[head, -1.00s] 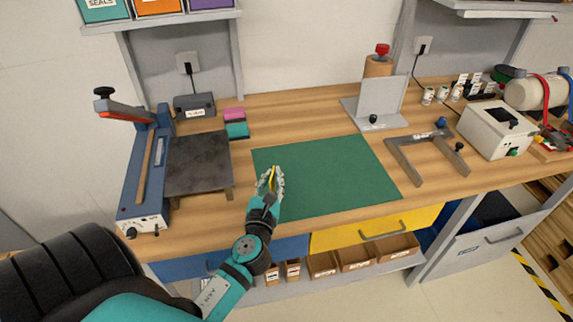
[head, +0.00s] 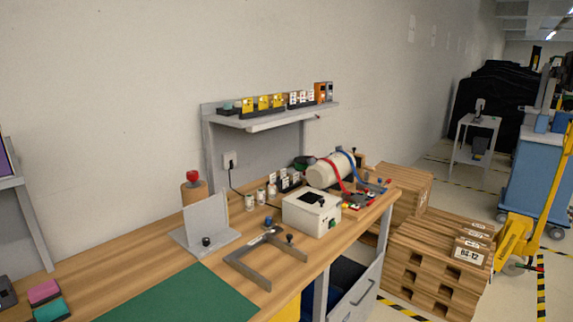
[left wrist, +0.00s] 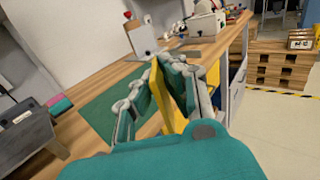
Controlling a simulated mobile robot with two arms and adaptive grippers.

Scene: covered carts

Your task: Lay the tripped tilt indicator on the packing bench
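In the left wrist view my left gripper (left wrist: 172,62) has its fingertips close together around a thin yellow piece (left wrist: 160,94), which looks like the tilt indicator. Its face and any tripped mark cannot be read. The gripper is over the packing bench, near the green mat (left wrist: 100,115); its exact height is unclear. The bench top (head: 130,270) and the mat (head: 185,298) show in the head view, where neither gripper is visible. My right gripper is in no view.
A metal square frame (head: 250,268), a white box (head: 312,212), a grey angle plate (head: 205,222) and a strapped cylinder (head: 325,172) occupy the bench's right part. A shelf (head: 270,122) above holds several small cards. Wooden crates (head: 440,265) stand beyond. The mat's visible part looks clear.

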